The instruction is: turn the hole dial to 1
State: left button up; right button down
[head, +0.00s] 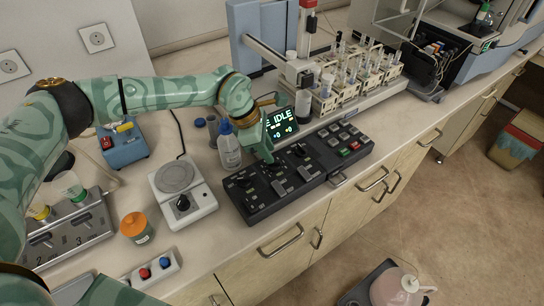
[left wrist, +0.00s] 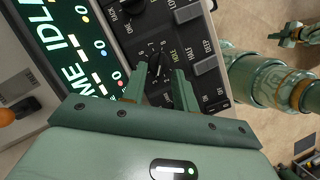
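The black control panel (head: 262,205) lies along the bench's front edge. In the left wrist view its hole dial (left wrist: 157,66), a black knob with a light pointer line, sits beside the printed word HOLE with numbers around it. My left gripper (head: 267,157) is down at the panel's back edge. In the left wrist view my left gripper (left wrist: 158,84) is open, its two fingers apart at either side of the dial; I cannot tell whether they touch it. The exact number at the pointer is too small to read. Part of my right arm shows at the right there, its gripper small (left wrist: 300,34).
A lit display (head: 281,125) reading IDLE stands behind the panel. A tube rack (head: 350,85) stands behind. Other switches (left wrist: 187,13) sit close to the dial.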

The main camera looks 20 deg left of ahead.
pick_arm(q)
jog(key=x, duration=0.3)
jog(key=shift+f, duration=0.1)
pick_arm(e)
jog(key=shift+a+f, duration=0.2)
jog(key=shift+f, duration=0.05)
jog(key=shift+s+a, duration=0.1)
pick_arm(q)
grip_shut()
pick_arm(e)
jog(key=shift+s, duration=0.1)
